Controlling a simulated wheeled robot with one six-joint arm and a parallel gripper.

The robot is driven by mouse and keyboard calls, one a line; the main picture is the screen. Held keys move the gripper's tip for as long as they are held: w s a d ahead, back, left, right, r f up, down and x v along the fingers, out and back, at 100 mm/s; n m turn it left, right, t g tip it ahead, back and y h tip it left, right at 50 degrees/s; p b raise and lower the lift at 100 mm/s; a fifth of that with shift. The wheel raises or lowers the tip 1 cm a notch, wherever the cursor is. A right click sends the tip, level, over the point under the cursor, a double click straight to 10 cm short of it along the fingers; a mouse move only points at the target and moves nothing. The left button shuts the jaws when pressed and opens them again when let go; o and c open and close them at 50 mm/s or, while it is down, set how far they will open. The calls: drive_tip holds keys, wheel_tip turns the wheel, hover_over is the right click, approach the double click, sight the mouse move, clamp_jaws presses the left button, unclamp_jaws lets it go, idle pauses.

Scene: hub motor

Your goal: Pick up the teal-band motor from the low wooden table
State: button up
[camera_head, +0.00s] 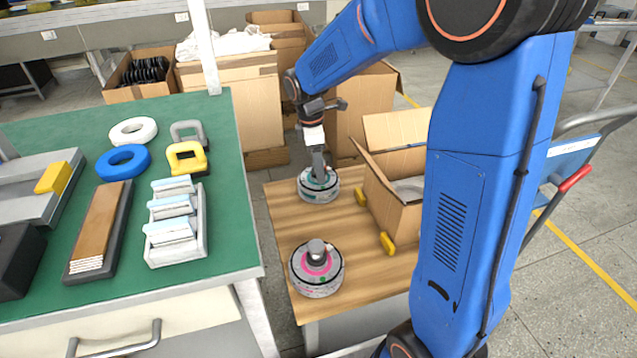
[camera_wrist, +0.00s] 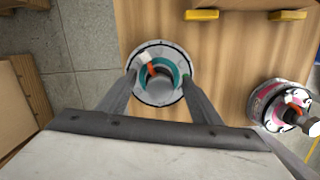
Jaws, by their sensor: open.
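The teal-band motor (camera_head: 318,190) is a round grey hub with a teal ring, upright on the low wooden table (camera_head: 357,265) near its far left edge. In the wrist view the teal-band motor (camera_wrist: 161,73) sits at the upper middle, with its shaft at the centre. My gripper (camera_head: 318,170) is directly above it, pointing down. In the wrist view my gripper (camera_wrist: 160,88) is open, with a finger on either side of the motor. I cannot tell whether the fingers touch it. A pink-band motor (camera_head: 316,270) stands upright nearer the table's front edge.
An open cardboard box (camera_head: 395,185) stands right of the motors, with yellow blocks (camera_head: 387,243) beside it. A green workbench (camera_head: 222,170) with rings and trays is at the left. More cardboard boxes (camera_head: 230,95) stand behind. Bare wood lies between the two motors.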

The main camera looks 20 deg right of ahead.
drive_tip(key=shift+c, duration=0.7)
drive_tip(key=shift+r, duration=0.1)
clamp_jaws()
